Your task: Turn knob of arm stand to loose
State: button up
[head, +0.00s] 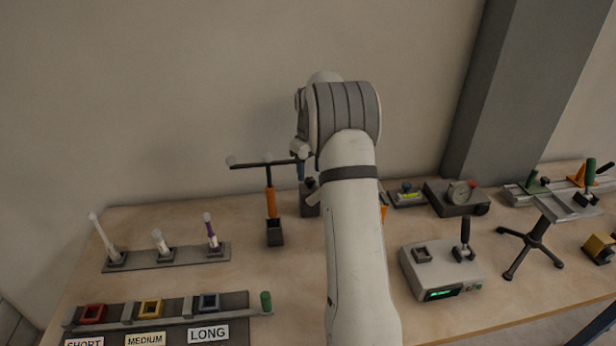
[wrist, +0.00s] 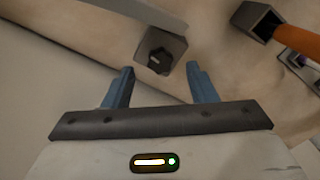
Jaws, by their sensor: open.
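The arm stand is a dark grey block (head: 308,203) at the back of the table, partly hidden by my arm in the head view. In the wrist view its grey block (wrist: 176,46) carries a black knob (wrist: 158,60) with a light mark on it. A flat grey bar (wrist: 135,12) reaches over or beside the block. My gripper (head: 301,172) is above the stand, and its blue fingers show in the wrist view (wrist: 160,75). They are open and empty, with the knob in the gap between the tips as seen; contact cannot be told.
An orange-handled T-shaped tool (head: 271,203) stands in a dark socket (head: 275,238) just left of the stand. A grey box with a lever (head: 440,272) is at the right. A rack with several pegs (head: 185,257) is at the left. The wall is close behind.

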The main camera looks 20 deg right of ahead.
aim_at(310, 184)
jog(key=shift+f, duration=1.4)
jog(key=shift+c, duration=0.4)
jog(key=c, duration=0.9)
